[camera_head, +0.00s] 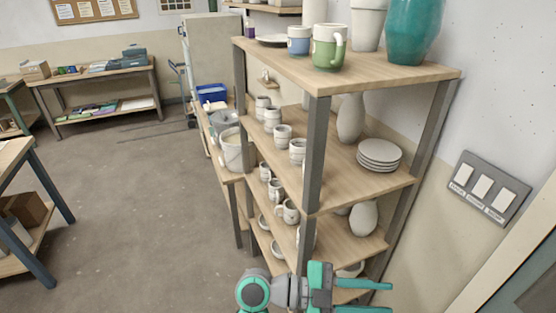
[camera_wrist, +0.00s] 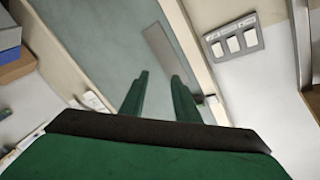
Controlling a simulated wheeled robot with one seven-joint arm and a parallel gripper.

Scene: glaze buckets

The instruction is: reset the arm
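My gripper (camera_head: 378,298) shows at the bottom of the head view, in front of the lower part of the wooden shelf unit (camera_head: 345,77). Its two teal fingers point right and stand apart, with nothing between them. In the wrist view my gripper (camera_wrist: 160,90) also shows two separate green fingers with an empty gap. Beyond them is a grey-green door (camera_wrist: 105,35) with a metal plate. Part of my arm shows beside the gripper in the head view.
The shelves hold cups, a stack of plates (camera_head: 379,154), vases and a green mug (camera_head: 329,47). A triple switch panel (camera_head: 486,187) is on the right wall. A white bucket (camera_head: 232,150) stands behind the shelf unit. The floor (camera_head: 140,200) at left is clear.

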